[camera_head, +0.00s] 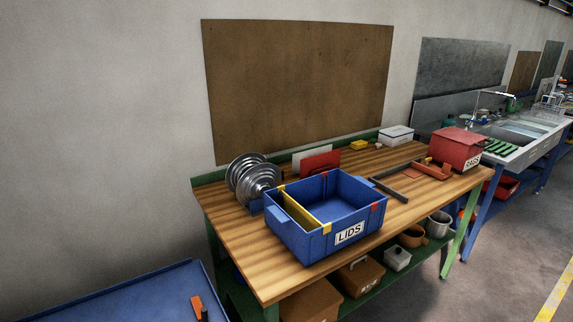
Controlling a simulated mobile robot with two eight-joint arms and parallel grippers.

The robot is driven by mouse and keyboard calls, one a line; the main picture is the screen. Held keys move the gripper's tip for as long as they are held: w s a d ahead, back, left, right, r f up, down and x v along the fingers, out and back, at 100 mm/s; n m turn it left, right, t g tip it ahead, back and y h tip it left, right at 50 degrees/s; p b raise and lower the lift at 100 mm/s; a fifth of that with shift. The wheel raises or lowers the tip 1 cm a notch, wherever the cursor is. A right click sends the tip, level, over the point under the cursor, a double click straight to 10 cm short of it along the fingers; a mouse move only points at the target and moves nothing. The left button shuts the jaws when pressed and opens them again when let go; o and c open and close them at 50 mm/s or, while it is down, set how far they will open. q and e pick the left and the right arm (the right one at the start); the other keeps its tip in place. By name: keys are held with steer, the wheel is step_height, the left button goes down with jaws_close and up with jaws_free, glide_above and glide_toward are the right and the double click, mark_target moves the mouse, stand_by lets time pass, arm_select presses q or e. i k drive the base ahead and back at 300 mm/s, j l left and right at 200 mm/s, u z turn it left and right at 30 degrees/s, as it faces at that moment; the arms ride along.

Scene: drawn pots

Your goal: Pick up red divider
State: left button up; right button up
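The red divider (321,160) is a flat red panel standing upright on the wooden workbench, behind the blue LIDS crate. The crate's back wall hides its lower part. A white panel (312,153) stands just behind it. The blue crate (287,236) has a yellow divider (302,212) across its left part and small red pieces on its rim. Neither of my grippers is in view.
Metal lids (252,180) stand in a rack left of the crate. A dark angled bar (389,189) and a red RAGS bin (455,149) are to the right. A blue surface (130,296) with an orange-and-black item (198,307) is at lower left. The bench's front left is clear.

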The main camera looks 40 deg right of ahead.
mark_target(307, 165)
steer(key=l+u, duration=0.45)
steer(key=k+l+u, duration=0.1)
steer(key=l+u, duration=0.35)
steer(key=k+l+u, duration=0.15)
steer(key=l, duration=0.15)
steer(key=k+l+u, duration=0.1)
steer(key=l, duration=0.25)
steer(key=k+l+u, duration=0.15)
steer(key=k+l, duration=0.2)
steer(key=l, duration=0.2)
steer(key=k+l, duration=0.25)
steer(key=l, duration=0.15)
steer(key=k+l+u, duration=0.1)
steer(key=l, duration=0.35)
steer(key=k+l, duration=0.3)
steer(key=k+l+u, duration=0.1)
steer(key=k+l, duration=0.15)
steer(key=l, duration=0.2)
